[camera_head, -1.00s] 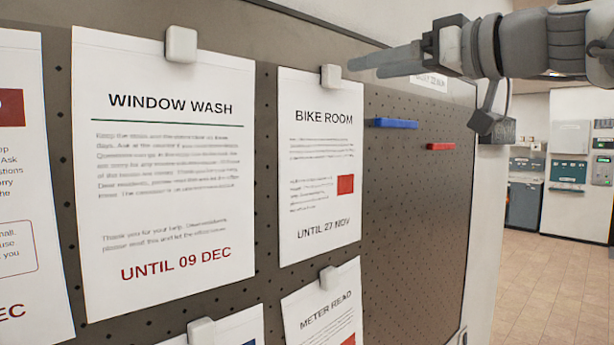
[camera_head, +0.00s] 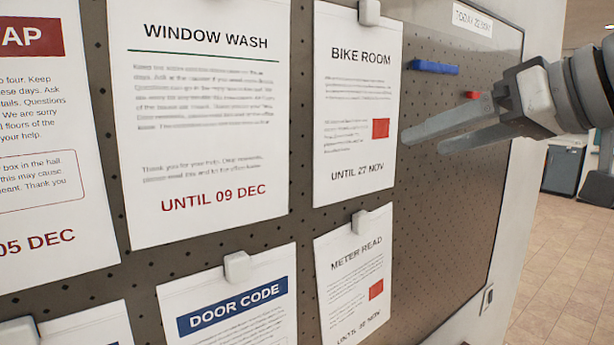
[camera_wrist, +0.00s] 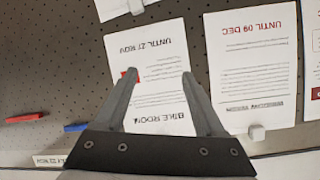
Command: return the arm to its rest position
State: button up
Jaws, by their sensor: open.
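My gripper (camera_head: 422,142) is at the right in the head view, its two grey fingers pointing left, apart and empty. They are in front of the pegboard, just right of the Bike Room notice (camera_head: 355,110). In the wrist view my gripper (camera_wrist: 158,78) shows its fingers spread, with the Bike Room notice (camera_wrist: 158,95) upside down behind and between them. The fingers appear clear of the paper, though the exact gap is hard to tell. My arm runs off the right edge of the head view.
The pegboard (camera_head: 440,230) also holds the Window Wash (camera_head: 205,120), Door Code (camera_head: 230,310) and Meter Read (camera_head: 350,285) notices under white clips. A blue bar (camera_head: 435,67) and a red bar (camera_head: 472,95) sit at its upper right. Tiled floor (camera_head: 560,270) is open at right.

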jog(key=s+f+m+g+h, duration=0.1)
jog(key=s+f+g+h, duration=0.1)
jog(key=f, duration=0.8)
jog(key=s+a+f+m+g+h, duration=0.1)
jog(key=s+f+h, duration=0.2)
jog(key=f, duration=0.7)
jog(key=s+a+f+m+g+h, duration=0.1)
jog(key=s+f, duration=0.4)
jog(key=f, duration=0.5)
jog(key=shift+a+f+m+g+h, duration=0.15)
jog(key=shift+f+m+g+h, duration=0.2)
jog(key=shift+g+h, duration=0.4)
